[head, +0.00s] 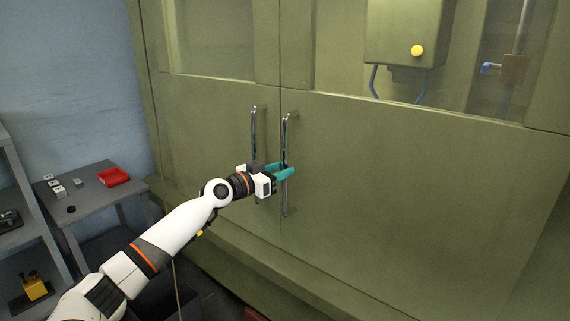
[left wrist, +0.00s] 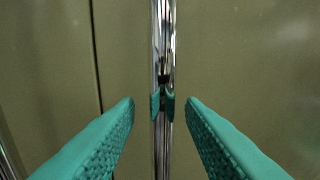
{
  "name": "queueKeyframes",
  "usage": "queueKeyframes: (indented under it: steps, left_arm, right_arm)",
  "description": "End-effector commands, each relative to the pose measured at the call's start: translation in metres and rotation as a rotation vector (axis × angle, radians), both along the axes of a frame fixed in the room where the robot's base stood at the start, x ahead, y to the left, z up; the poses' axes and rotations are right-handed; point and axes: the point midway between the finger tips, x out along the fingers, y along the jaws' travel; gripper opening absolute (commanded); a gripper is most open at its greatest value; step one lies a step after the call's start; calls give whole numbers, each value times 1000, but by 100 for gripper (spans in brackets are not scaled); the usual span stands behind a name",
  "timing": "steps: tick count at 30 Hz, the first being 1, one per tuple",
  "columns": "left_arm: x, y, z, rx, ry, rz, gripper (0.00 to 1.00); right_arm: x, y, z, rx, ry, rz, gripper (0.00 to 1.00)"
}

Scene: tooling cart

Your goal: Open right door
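The right door (head: 400,190) is a large olive-green panel, shut flush against the left door (head: 205,130) at the center seam. Its upright chrome bar handle (head: 287,140) stands just right of that seam. My left gripper (head: 289,172) is at the middle of this handle, with its teal fingers open. In the left wrist view, the handle (left wrist: 162,50) runs upright between the two fingertips (left wrist: 160,103), with a gap on each side. The fingers reflect in the chrome. How far the fingertips reach past the bar is hard to tell. My right gripper is not in view.
The left door's chrome handle (head: 253,130) stands close to the left of my gripper. A grey table (head: 110,195) with a red tray (head: 114,177) and small blocks is at the left. A cabinet ledge (head: 300,280) runs below the doors.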

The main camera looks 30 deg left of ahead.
Motion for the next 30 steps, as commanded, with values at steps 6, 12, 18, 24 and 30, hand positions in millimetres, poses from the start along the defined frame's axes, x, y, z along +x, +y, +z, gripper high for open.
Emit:
queueKeyframes:
  steps: [6, 12, 18, 24, 30]
  left_arm:
    - [16, -5, 0, 1, 1, -1, 36]
    - [18, -6, -1, 2, 1, -2, 36]
    - [18, -6, -1, 1, 1, -2, 18]
    - [17, -6, 0, 1, 1, -1, 0]
    - [18, -7, 0, 1, 1, -2, 0]
  right_arm:
    - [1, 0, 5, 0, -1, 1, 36]
    - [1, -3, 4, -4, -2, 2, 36]
    - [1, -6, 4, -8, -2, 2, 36]
    - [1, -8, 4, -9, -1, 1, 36]
    - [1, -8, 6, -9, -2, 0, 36]
